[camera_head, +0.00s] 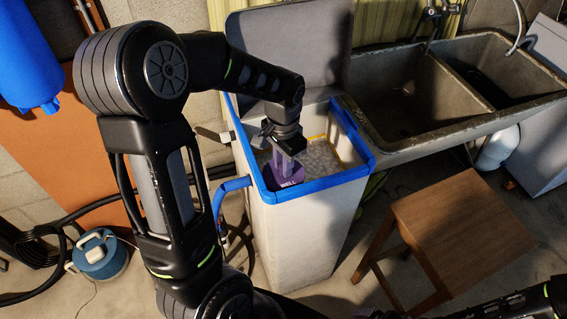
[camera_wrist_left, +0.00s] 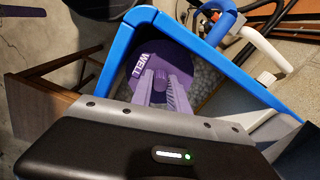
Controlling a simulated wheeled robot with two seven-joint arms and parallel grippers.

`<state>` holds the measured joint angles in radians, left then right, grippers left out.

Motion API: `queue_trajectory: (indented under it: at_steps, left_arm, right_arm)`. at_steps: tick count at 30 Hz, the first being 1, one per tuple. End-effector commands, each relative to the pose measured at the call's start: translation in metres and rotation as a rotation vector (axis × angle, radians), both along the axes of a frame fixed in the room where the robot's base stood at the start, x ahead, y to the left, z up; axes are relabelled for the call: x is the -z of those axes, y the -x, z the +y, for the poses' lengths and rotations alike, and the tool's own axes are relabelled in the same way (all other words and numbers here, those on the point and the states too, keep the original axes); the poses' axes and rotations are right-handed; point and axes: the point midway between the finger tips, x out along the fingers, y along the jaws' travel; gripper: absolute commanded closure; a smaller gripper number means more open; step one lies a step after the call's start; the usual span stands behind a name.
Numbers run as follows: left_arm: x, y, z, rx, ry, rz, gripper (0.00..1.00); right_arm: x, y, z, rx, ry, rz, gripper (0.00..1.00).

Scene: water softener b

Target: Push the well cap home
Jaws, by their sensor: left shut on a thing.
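My left gripper (camera_head: 283,153) reaches down into the tank from above. Its fingers (camera_wrist_left: 161,92) are shut on the cap's stem. What lies under the cap is hidden, so I cannot tell how far down it sits.
The tank's blue rim (camera_head: 322,184) surrounds the cap, with pale granules (camera_head: 322,155) inside. The grey lid (camera_head: 290,42) stands raised behind. A concrete sink (camera_head: 395,90) adjoins on the right, and a wooden stool (camera_head: 455,225) stands in front. Part of my right arm shows at the lower right.

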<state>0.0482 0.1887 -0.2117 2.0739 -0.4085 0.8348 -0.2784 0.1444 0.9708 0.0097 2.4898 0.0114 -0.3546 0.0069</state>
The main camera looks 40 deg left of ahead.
Motion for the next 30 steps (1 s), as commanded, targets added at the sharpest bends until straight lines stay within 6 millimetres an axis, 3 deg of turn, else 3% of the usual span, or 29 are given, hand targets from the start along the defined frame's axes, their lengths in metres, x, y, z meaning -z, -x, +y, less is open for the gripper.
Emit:
queue_trajectory:
  at_steps: [30]
  left_arm:
    - [0.02,0.0,0.0,0.0,0.0,0.0,1.0]
  right_arm:
    - [0.016,0.0,0.0,0.0,0.0,0.0,0.0]
